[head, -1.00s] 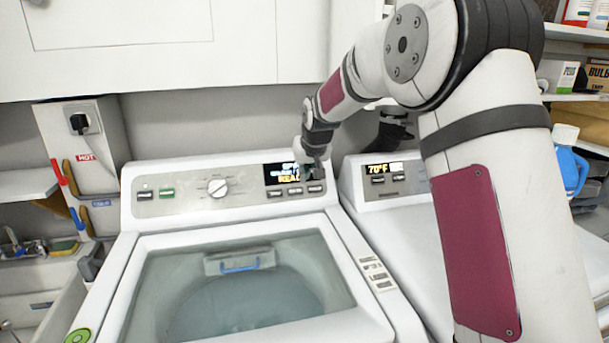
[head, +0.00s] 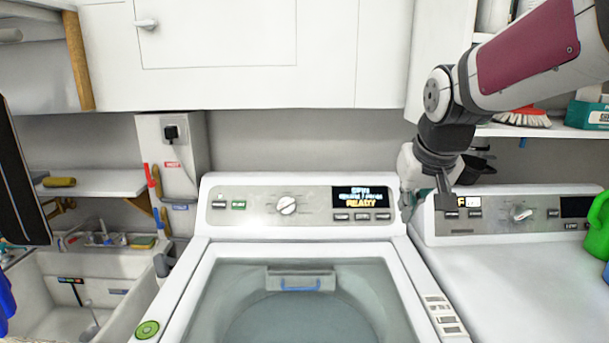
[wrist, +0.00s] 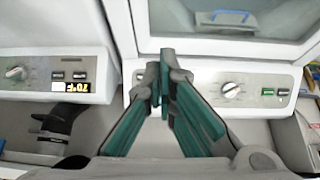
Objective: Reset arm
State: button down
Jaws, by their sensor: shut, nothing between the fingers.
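My gripper (head: 445,196) is at the right in the head view, in front of the gap between the washer's control panel and the neighbouring machine's panel. Its fingers are shut and empty. In the wrist view the fingertips (wrist: 163,72) meet close together over the washer's panel. My arm comes in from the upper right and is bent at the elbow.
A top-loading washer (head: 213,252) with a glass lid stands in the middle, its display reading READY. A second machine (head: 500,265) stands to its right. White cabinets (head: 230,75) hang above. A sink (head: 125,270) is at the left. A shelf (head: 545,131) holds a brush at right.

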jog(key=s+f, duration=0.2)
jog(key=s, duration=1.1)
jog(key=s+f+g, duration=0.1)
jog(key=s+f, duration=0.1)
jog(key=s, duration=1.2)
jog(key=shift+s+f+g, duration=0.15)
jog(key=shift+f+g, duration=0.15)
jog(key=shift+f, duration=0.1)
